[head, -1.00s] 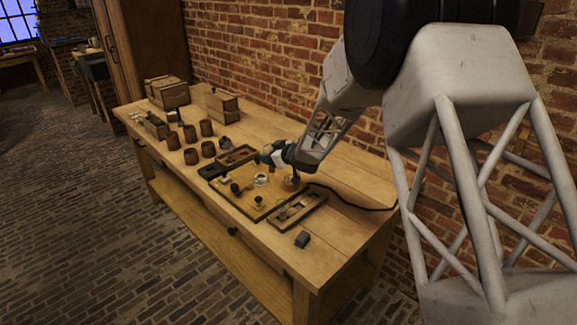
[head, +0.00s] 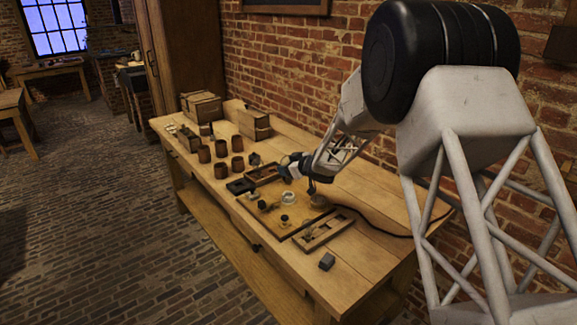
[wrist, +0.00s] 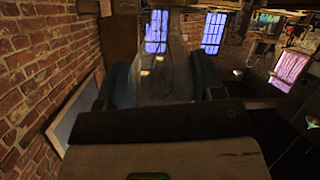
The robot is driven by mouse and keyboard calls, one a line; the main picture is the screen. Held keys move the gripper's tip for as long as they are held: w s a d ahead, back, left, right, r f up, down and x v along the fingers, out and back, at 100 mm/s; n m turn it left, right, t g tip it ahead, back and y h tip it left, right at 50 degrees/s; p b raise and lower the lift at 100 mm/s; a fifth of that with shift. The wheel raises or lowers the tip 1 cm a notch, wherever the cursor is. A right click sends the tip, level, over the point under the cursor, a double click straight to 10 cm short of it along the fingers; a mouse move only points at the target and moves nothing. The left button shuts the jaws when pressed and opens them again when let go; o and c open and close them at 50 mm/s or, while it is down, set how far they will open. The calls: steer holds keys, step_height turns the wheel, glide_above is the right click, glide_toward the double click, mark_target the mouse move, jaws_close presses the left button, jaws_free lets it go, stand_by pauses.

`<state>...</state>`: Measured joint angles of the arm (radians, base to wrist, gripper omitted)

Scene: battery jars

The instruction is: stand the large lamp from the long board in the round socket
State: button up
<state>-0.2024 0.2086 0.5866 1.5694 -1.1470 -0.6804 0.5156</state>
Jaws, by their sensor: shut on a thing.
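My gripper (head: 288,172) is over the far part of the workbench and points along it, toward the windows. In the wrist view its two fingers (wrist: 160,82) stand either side of a clear glass shape (wrist: 168,62), which looks like the large lamp, held between them. The lamp's lower end is hidden there. In the head view the lamp is too small to make out at the gripper. A pale round fitting (head: 289,198), perhaps the round socket, stands on the flat wooden board (head: 268,222) below and apart from the gripper. I cannot tell which piece is the long board.
Several brown jars (head: 221,148) and wooden boxes (head: 254,124) stand toward the left. A dark cable (head: 395,235) crosses the bench near the brick wall.

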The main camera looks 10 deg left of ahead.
mark_target(289, 180)
steer(key=shift+f, duration=2.75)
steer(key=shift+f, duration=0.65)
steer(key=o, duration=0.7)
steer(key=shift+o, duration=0.2)
steer(key=shift+s+d+r, duration=0.1)
steer(key=shift+d, duration=0.05)
steer(key=v, duration=1)
steer(key=shift+s+d, duration=0.2)
steer(key=shift+d, duration=0.05)
stand_by(0.3)
steer(key=shift+r, duration=0.15)
stand_by(0.4)
